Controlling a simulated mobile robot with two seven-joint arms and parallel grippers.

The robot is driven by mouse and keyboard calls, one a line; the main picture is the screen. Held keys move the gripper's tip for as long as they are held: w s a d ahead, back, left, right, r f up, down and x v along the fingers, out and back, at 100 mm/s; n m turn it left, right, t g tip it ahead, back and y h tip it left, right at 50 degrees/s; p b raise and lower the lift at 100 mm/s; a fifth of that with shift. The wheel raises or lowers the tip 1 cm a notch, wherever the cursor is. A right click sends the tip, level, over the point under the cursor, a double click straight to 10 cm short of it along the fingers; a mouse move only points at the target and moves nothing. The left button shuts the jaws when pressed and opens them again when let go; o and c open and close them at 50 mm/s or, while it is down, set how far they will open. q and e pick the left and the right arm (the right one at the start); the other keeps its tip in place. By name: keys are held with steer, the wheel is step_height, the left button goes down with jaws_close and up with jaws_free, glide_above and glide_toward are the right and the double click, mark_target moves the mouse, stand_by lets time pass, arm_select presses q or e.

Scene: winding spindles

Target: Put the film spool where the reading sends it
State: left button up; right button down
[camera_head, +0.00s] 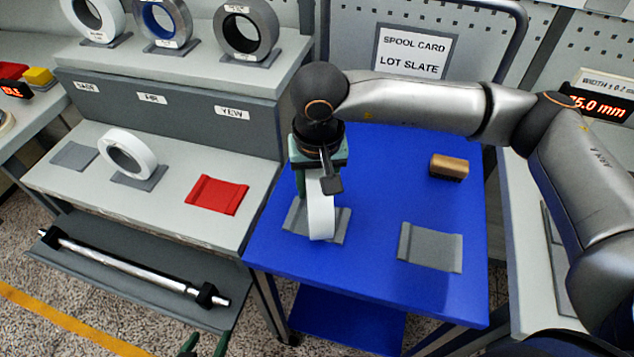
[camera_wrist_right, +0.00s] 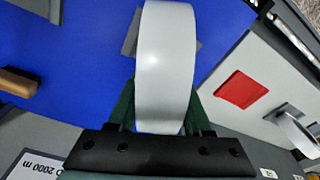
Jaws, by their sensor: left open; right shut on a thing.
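The white film spool (camera_head: 320,208) stands on edge over a grey cradle (camera_head: 336,234) on the blue table. I cannot tell whether it touches the cradle. My right gripper (camera_head: 319,172) is shut on the spool from above. In the right wrist view the spool (camera_wrist_right: 165,65) sits between its green fingers. My left gripper (camera_head: 205,345) shows only its green fingertips at the bottom edge, open and empty. A card (camera_head: 414,52) reads "SPOOL CARD, LOT SLATE".
Left shelf: an empty grey cradle (camera_head: 74,156), a cradled white spool (camera_head: 127,152) and an empty red cradle (camera_head: 217,194), below labels including FIR and YEW. Several spools stand above; a metal bar (camera_head: 125,266) lies below.

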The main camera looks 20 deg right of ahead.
steer(key=shift+f, duration=0.1)
steer(key=c, duration=0.8)
jaws_free()
steer(key=shift+f, duration=0.1)
steer(key=o, duration=0.5)
steer(key=shift+r, duration=0.3)
steer(key=r, duration=0.4)
steer(key=s+r, duration=0.1)
steer(key=r, duration=0.6)
steer(key=shift+s+a+r, duration=0.15)
steer(key=shift+s+r, duration=0.1)
steer(key=shift+r, duration=0.15)
